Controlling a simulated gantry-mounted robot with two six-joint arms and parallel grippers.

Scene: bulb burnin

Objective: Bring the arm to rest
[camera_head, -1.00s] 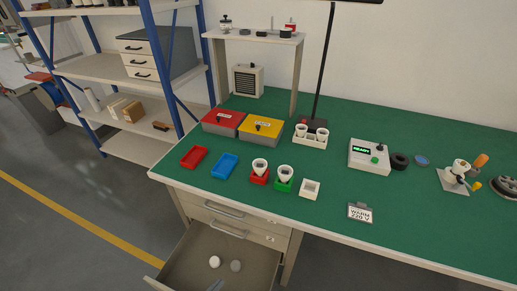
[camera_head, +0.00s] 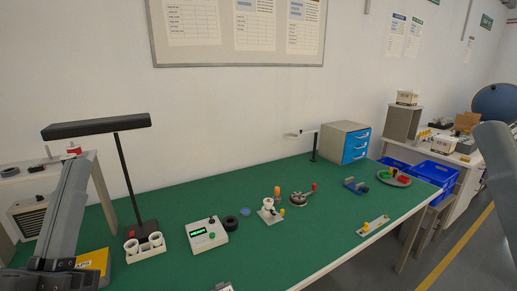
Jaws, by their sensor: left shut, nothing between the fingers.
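A grey piece of my right arm shows at the right edge, but my right gripper is out of view.
The green bench (camera_head: 330,222) holds a black lamp (camera_head: 122,180), white cups (camera_head: 143,247), a lit tester (camera_head: 207,235), a black ring (camera_head: 230,223) and a small fixture (camera_head: 270,210). A blue-drawer cabinet (camera_head: 356,147) stands far right. Blue bins (camera_head: 436,174) lie beyond.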

